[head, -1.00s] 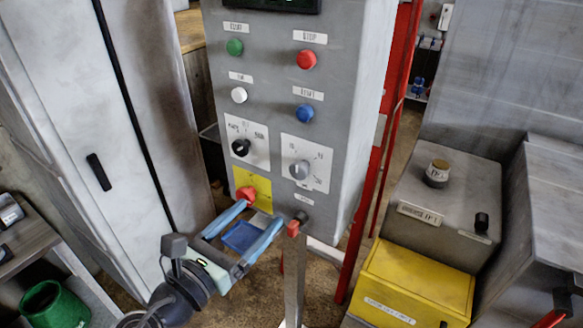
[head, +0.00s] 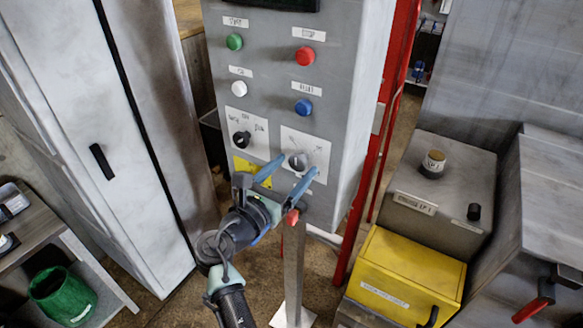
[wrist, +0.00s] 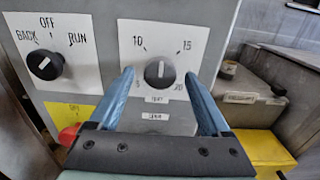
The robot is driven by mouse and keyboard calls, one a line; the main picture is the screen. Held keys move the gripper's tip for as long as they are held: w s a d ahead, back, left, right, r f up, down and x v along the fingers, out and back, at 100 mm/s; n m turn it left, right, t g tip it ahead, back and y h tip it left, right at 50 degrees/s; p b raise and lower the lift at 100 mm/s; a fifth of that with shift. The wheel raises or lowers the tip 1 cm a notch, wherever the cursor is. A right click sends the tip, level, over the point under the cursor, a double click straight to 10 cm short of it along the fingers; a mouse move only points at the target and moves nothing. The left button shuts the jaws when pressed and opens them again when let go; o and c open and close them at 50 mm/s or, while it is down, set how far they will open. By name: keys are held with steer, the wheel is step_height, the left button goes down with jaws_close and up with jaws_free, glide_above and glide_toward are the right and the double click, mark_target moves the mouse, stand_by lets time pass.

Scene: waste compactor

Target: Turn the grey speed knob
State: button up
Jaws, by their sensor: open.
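The grey speed knob (head: 297,161) sits on a white dial plate on the grey control panel (head: 265,70). In the wrist view the grey knob (wrist: 159,74) has a white pointer mark standing about upright, between the numbers 10 and 15. My gripper (head: 292,166) is open, its two blue fingers pointing at the panel. In the wrist view the fingers (wrist: 163,78) stand to the left and right of the knob with a gap on each side. I cannot tell whether the tips have reached the knob's depth.
A black selector knob (wrist: 44,64) marked BACK, OFF and RUN is left of the dial. A red button (wrist: 70,134) on a yellow plate is below it. Green (head: 234,42), red (head: 305,56), white (head: 238,87) and blue (head: 303,108) buttons are above. A yellow box (head: 408,273) stands at right.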

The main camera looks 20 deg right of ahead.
steer(key=shift+c, duration=0.2)
jaws_close()
stand_by(0.3)
steer(key=m+b, duration=0.2)
steer(key=m, duration=0.1)
steer(key=m+b, duration=0.1)
steer(key=shift+f+m+b, duration=0.25)
steer(key=shift+m+b, duration=0.05)
steer(key=shift+b, duration=0.05)
steer(key=m+b, duration=0.5)
steer(key=m, duration=0.1)
steer(key=shift+a+b, duration=0.1)
steer(key=shift+b, duration=0.2)
steer(key=m+b, duration=0.6)
steer(key=shift+m, duration=0.3)
steer(key=m+b, duration=0.4)
steer(key=m, duration=0.1)
steer(key=shift+r, duration=0.25)
